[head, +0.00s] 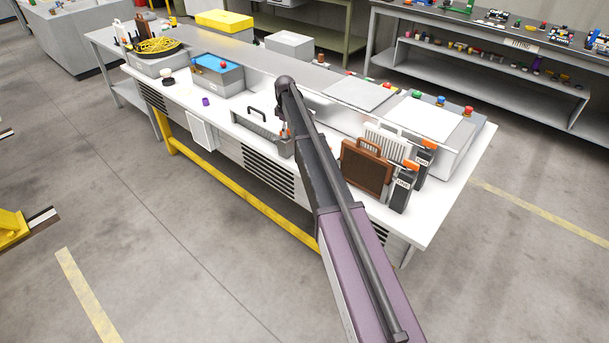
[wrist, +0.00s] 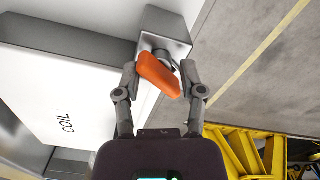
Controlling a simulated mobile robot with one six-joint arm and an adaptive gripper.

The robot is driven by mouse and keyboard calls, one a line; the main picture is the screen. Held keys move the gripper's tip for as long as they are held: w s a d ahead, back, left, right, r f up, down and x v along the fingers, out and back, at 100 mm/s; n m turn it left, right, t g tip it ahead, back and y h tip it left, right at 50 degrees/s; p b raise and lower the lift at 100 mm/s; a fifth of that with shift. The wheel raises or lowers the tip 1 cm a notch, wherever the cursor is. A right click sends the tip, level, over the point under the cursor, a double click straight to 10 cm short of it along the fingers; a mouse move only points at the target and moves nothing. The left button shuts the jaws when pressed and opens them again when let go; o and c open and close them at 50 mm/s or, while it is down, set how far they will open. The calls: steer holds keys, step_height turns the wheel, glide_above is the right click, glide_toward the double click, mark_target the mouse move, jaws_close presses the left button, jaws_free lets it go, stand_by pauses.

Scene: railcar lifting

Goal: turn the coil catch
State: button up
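In the wrist view, the coil catch (wrist: 160,76) is an orange lever on a round grey pivot. It lies slanted, from upper left to lower right. The pivot sits on a grey metal block (wrist: 165,27) at the end of a white panel marked COIL (wrist: 62,95). My gripper (wrist: 159,77) has its two fingers on either side of the orange lever, and both appear to touch it. In the head view, my arm reaches down to the bench, and my gripper is mostly hidden at the end of a grey handled unit (head: 257,122).
The unit stands on a long white bench (head: 432,227). To its right are a brown case (head: 366,170) and black, orange-topped devices (head: 402,190). A blue-topped box (head: 216,74) is to the left. A yellow rail (head: 240,196) runs along the front. Floor in front is clear.

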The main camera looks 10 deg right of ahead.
steer(key=m, duration=0.6)
steer(key=shift+s+a+m, duration=0.1)
steer(key=shift+a+m, duration=0.05)
steer(key=shift+m, duration=0.15)
step_height(320, 180, up, 14)
steer(key=p, duration=1.4)
steer(key=s+f+m+b, duration=0.1)
steer(key=s+f+b, duration=0.2)
steer(key=s, duration=0.7)
steer(key=s+f+m+b, duration=0.1)
steer(key=s+f+b, duration=0.2)
steer(key=s, duration=0.7)
steer(key=s+f+m+b, duration=0.1)
steer(key=s+f+b, duration=0.2)
steer(key=s, duration=0.8)
steer(key=shift+a, duration=0.15)
